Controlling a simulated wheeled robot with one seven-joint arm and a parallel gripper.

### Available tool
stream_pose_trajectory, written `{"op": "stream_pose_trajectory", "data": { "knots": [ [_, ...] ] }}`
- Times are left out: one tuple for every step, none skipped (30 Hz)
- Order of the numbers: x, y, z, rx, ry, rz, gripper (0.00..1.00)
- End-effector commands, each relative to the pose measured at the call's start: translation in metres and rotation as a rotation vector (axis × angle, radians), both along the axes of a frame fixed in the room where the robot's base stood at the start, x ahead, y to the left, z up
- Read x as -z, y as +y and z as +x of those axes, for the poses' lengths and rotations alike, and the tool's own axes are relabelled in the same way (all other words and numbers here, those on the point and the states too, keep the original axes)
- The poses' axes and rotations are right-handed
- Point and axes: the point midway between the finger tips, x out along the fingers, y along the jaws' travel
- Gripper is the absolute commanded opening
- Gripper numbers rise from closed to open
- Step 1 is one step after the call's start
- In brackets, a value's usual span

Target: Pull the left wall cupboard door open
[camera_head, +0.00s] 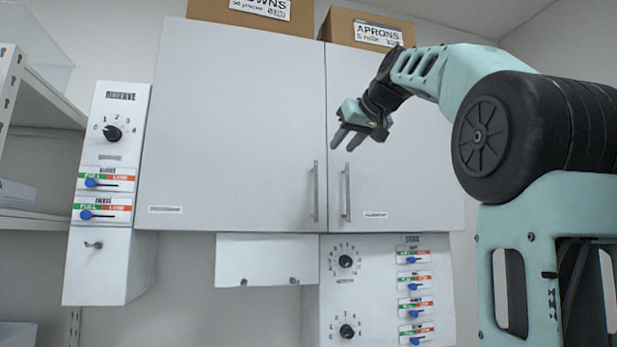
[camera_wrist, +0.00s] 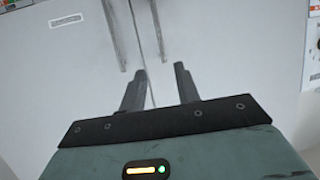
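The left wall cupboard door (camera_head: 232,120) is a flat pale grey panel with a vertical bar handle (camera_head: 316,192) near its lower right edge. It is shut, flush with the right door (camera_head: 390,180), which has its own bar handle (camera_head: 346,192) close by. My gripper (camera_head: 342,141) is above the two handles, apart from them, in front of the right door near the seam. Its fingers are apart and empty.
Cardboard boxes, one labelled APRONS (camera_head: 375,33), stand on top of the cupboard. A control panel (camera_head: 110,150) with a knob and sliders is at the left. Another panel (camera_head: 385,290) is below the cupboard. Shelves (camera_head: 30,110) stand at far left.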

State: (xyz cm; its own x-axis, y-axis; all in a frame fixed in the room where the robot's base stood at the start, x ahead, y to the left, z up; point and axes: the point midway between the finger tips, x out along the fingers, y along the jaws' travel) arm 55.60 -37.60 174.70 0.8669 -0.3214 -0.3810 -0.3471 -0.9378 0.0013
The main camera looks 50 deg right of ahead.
Motion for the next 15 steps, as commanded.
{"op": "stream_pose_trajectory", "data": {
  "knots": [
    [0.004,-0.003,0.009,-0.001,0.004,0.002,0.32],
    [0.006,-0.004,0.014,-0.001,0.004,0.003,0.32],
    [0.009,-0.007,0.021,-0.002,0.004,0.004,0.32],
    [0.011,-0.009,0.026,-0.002,0.004,0.004,0.32],
    [0.013,-0.011,0.032,-0.002,0.004,0.004,0.32],
    [0.017,-0.014,0.039,-0.002,0.005,0.005,0.32],
    [0.019,-0.016,0.044,-0.002,0.005,0.005,0.32],
    [0.021,-0.018,0.05,-0.001,0.004,0.004,0.32],
    [0.024,-0.02,0.057,-0.001,0.005,0.004,0.32],
    [0.027,-0.022,0.063,-0.001,0.004,0.003,0.32],
    [0.029,-0.024,0.068,-0.002,0.005,0.004,0.32],
    [0.032,-0.027,0.076,-0.002,0.004,0.004,0.32],
    [0.035,-0.029,0.081,-0.003,0.005,0.004,0.32],
    [0.037,-0.031,0.087,-0.003,0.004,0.005,0.32],
    [0.04,-0.033,0.094,-0.003,0.004,0.005,0.32]
  ]
}}
